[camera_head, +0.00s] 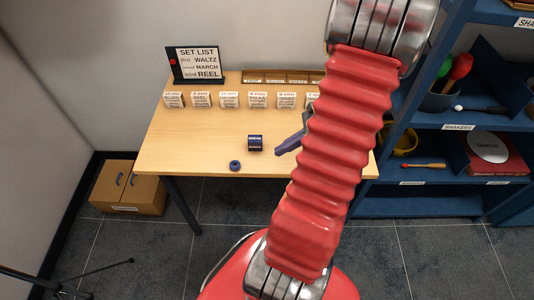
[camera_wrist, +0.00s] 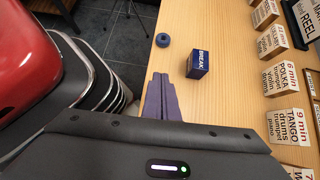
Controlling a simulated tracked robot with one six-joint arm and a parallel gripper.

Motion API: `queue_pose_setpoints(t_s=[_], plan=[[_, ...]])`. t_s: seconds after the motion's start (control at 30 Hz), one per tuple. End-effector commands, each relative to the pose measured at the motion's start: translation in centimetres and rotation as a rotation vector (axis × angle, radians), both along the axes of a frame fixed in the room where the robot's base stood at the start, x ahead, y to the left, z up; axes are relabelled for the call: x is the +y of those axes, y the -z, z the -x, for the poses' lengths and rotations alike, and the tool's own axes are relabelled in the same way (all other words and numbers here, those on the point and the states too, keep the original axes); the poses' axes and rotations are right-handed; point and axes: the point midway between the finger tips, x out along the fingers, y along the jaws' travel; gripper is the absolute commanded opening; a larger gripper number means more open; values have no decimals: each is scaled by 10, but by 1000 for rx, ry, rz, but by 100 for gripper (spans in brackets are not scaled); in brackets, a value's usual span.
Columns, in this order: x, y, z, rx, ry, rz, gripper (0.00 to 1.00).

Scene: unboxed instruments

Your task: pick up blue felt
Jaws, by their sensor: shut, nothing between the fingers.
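A small dark blue ring with a hole in its middle, which looks like the blue felt (camera_head: 235,165), lies flat near the table's front edge. It also shows in the wrist view (camera_wrist: 162,40), near the table edge beyond my fingers. My gripper (camera_head: 279,152) is over the table, to the right of the felt and apart from it. In the wrist view its purple-grey fingers (camera_wrist: 160,76) are together with nothing between them. My red arm hides part of the table's right side.
Several white lettered blocks (camera_head: 230,100) stand in a row behind. A set list board (camera_head: 198,64) stands back left. A blue shelf (camera_head: 450,120) is at the right.

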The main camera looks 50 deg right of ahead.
Motion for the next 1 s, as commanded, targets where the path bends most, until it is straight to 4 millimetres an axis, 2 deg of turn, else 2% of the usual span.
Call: queue_pose_setpoints(t_s=[0.67, 1.0], plan=[[45, 68, -51, 2, -2, -3, 0], [67, 67, -79, 2, -1, 0, 0]])
